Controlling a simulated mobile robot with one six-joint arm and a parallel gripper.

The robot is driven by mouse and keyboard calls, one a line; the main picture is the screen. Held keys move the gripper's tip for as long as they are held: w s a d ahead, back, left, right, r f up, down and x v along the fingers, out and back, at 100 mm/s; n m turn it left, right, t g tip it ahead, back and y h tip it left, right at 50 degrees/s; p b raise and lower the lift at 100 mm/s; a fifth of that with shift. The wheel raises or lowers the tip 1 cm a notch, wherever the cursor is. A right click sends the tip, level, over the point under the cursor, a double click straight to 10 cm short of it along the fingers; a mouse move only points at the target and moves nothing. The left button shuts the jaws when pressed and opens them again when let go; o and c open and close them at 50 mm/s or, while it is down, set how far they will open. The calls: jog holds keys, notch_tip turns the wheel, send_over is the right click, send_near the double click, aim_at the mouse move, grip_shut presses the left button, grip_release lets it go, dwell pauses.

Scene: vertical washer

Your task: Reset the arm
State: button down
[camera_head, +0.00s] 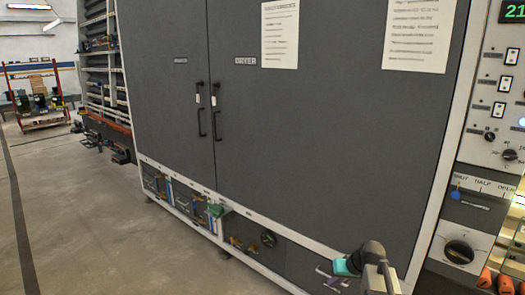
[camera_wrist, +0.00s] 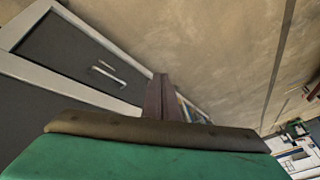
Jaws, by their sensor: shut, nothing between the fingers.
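My gripper (camera_wrist: 160,78) shows in the wrist view, its two dark fingers together and nothing between them. Its wide green and brown body fills the bottom of that view. In the head view my arm (camera_head: 375,268) shows at the bottom right, with a teal part at its end, in front of the dryer's lower panels. The fingertips are hard to make out there. The large dark grey dryer (camera_head: 300,120) stands behind the arm, with both doors closed and two black vertical handles (camera_head: 209,112).
A control panel (camera_head: 490,150) with switches and knobs is at the right. Small bins with tools (camera_head: 185,200) line the dryer's base. Shelves (camera_head: 100,60) and a red rack (camera_head: 38,95) stand at the back left. The concrete floor (camera_head: 70,210) at left is clear.

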jog(key=s+a+f+g+h, duration=0.2)
jog(key=s+a+f, duration=0.3)
jog(key=s+f, duration=0.25)
jog(key=s+a+f+g+h, duration=0.15)
jog(key=s+a+f, duration=0.25)
jog(key=s+f, duration=0.4)
jog(key=s+f+g, duration=0.3)
jog(key=s+f, duration=0.5)
jog(key=s, duration=0.5)
jog(key=s+f+g, duration=0.3)
jog(key=s+f, duration=0.6)
jog(key=s, duration=0.5)
jog(key=shift+g, duration=0.35)
